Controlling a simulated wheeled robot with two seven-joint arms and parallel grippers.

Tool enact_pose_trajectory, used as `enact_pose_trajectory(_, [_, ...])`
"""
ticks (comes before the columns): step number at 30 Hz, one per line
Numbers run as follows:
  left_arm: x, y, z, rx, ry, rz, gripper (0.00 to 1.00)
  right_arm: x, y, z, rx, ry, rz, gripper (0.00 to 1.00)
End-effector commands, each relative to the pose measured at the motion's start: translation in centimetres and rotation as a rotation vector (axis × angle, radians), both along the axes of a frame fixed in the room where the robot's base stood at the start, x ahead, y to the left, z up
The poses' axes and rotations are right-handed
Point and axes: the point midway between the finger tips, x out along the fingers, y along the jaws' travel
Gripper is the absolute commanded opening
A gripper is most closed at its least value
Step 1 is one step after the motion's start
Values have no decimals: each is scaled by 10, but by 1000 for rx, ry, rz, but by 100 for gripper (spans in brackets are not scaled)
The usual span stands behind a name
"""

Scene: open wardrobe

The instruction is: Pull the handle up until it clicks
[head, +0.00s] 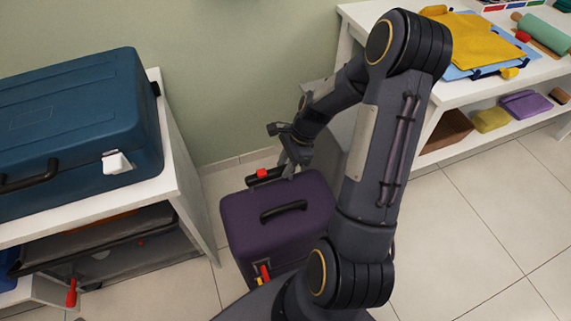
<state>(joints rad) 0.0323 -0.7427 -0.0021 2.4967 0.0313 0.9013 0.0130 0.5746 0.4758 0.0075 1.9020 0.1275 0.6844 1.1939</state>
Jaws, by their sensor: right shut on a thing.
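A purple suitcase (252,215) stands upright on the tiled floor, with a black carry grip on its top. Its pull handle (255,181), a black bar with a red button (262,174), sits low at the back edge of the suitcase top. My right gripper (288,168) reaches down from behind the suitcase and is shut on the right end of the pull handle. The handle's rods are mostly hidden, so how far it is out cannot be told. My left gripper is not in view.
A white shelf unit on the left bears a blue hard case (75,125) with a white tag. A white shelf unit (535,73) on the right holds folded cloths and boxes. The wall is close behind; floor is open at lower right.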

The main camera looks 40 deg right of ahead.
Motion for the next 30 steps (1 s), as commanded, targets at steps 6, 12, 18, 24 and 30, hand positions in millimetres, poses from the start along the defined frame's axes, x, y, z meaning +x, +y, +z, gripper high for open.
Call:
enact_pose_trajectory(6, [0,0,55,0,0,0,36,1,0,63,-2,-2,1,0])
enact_pose_trajectory(12, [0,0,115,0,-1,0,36,1,0,134,-2,-3,1,0])
enact_pose_trajectory(18, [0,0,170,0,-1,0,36,1,0,200,-1,-5,1,0])
enact_pose_trajectory(24, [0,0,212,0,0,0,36,1,-1,251,-2,-4,1,0])
enact_pose_trajectory(30, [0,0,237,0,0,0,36,1,-1,282,-2,-4,0,0])
